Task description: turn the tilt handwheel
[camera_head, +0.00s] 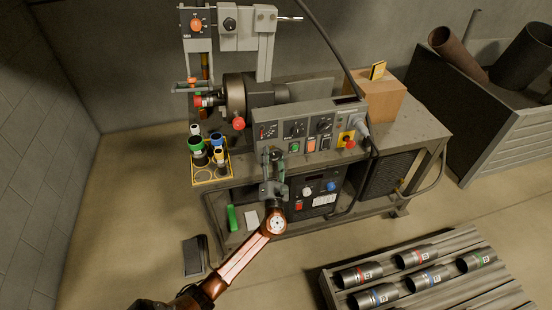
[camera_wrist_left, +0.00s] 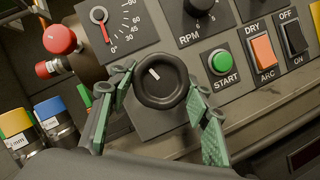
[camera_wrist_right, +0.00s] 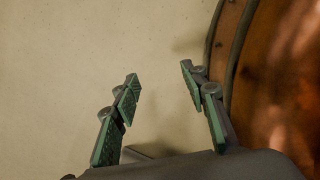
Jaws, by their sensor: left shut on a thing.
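The tilt handwheel (camera_wrist_left: 168,92) is a round black knob with a white mark that points up and slightly left in the left wrist view. It sits on the grey control panel (camera_head: 335,110) below a tilt gauge (camera_wrist_left: 113,20) whose red needle points near 0. My left gripper (camera_wrist_left: 160,80) has its fingers on both sides of the handwheel and is shut on it. In the head view my left gripper (camera_head: 271,160) is at the panel's lower left and hides the wheel. My right gripper (camera_wrist_right: 160,74) is open and empty, shown only in the right wrist view.
The panel carries a green START button (camera_wrist_left: 220,62) and an orange switch (camera_wrist_left: 263,52). A yellow rack (camera_head: 212,177) with several capped cylinders stands left of the panel. A pallet (camera_head: 420,283) with several dark pipes lies at the lower right. Floor at the left is mostly clear.

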